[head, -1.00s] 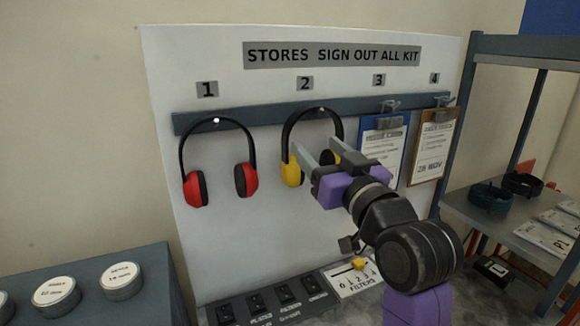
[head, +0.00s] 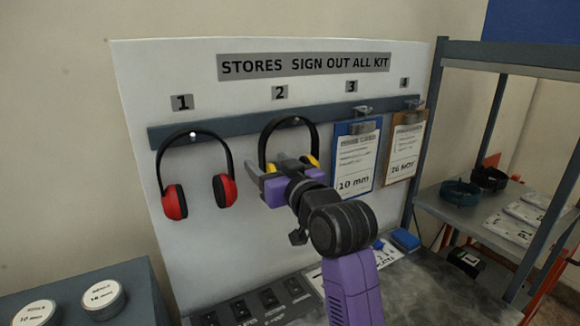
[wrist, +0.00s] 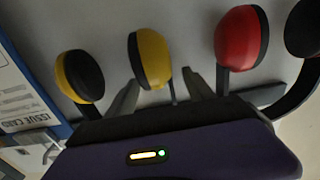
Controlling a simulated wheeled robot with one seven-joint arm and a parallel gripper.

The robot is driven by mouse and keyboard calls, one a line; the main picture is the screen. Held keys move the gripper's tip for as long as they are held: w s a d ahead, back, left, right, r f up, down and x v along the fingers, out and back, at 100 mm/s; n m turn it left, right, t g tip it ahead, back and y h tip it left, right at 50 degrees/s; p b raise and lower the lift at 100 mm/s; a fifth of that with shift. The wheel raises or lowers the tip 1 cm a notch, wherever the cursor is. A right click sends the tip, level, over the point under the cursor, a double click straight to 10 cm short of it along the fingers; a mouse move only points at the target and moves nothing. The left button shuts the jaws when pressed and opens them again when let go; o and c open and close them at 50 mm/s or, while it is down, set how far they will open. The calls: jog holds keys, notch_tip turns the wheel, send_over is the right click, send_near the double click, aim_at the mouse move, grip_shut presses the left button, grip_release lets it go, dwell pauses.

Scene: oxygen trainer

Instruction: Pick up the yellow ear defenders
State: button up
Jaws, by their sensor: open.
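The yellow ear defenders hang by a black headband (head: 289,123) from the rail under number 2. My gripper (head: 267,163) is in front of their lower part and hides much of both cups. In the wrist view, one yellow cup (wrist: 152,57) shows between and just beyond my open fingertips (wrist: 160,76). The other yellow cup (wrist: 80,76), with its black pad, lies outside the fingers to the left. My gripper is open and holds nothing. I cannot tell whether a finger touches the cup.
Red ear defenders (head: 174,202) hang under number 1, close on the left. A blue clipboard (head: 355,157) and a brown clipboard (head: 405,151) hang on the right. A switch panel (head: 268,298) lies below. A shelf unit (head: 450,212) stands at the right.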

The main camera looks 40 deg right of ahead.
jog(key=shift+c, duration=0.4)
grip_shut()
jog(key=shift+r, duration=0.2)
